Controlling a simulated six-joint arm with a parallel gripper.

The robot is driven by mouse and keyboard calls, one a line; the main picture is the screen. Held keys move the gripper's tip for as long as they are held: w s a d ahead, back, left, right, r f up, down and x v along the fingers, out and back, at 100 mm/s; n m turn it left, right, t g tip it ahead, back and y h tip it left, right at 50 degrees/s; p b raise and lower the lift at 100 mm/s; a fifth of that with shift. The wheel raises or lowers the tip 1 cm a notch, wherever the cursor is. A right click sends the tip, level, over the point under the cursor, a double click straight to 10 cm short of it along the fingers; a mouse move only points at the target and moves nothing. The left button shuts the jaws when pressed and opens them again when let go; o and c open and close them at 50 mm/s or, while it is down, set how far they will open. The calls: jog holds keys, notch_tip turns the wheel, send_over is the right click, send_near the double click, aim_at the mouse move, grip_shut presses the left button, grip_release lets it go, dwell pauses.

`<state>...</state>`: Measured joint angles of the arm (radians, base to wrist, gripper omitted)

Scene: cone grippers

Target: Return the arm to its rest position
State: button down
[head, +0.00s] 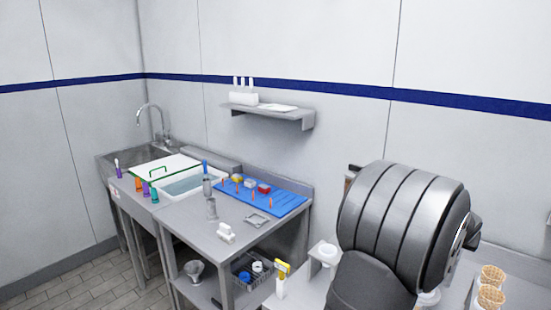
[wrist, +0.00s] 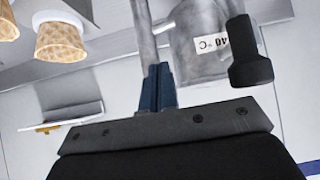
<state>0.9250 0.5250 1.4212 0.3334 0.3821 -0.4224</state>
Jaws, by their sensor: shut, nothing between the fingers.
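My gripper (wrist: 157,72) shows in the wrist view as two dark blue fingers close together, with nothing held between them. In the head view my arm fills the right foreground, and the gripper itself is hidden there. Behind the fingers in the wrist view is a metal thing with a "40 °C" label (wrist: 211,43), and a black knob-like part (wrist: 250,55) is to its right. I cannot tell whether the fingers touch anything.
Waffle cones (head: 491,276) stand at the lower right, near my arm; one cone (wrist: 60,40) shows at the upper left of the wrist view. A steel table (head: 180,213) holds a blue mat (head: 285,204) and a white tray (head: 160,190). A wall shelf (head: 290,115) is above.

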jog(key=shift+w+d+n+t+y, duration=0.5)
jog(key=shift+w+n+y, duration=0.2)
jog(key=shift+n, duration=0.3)
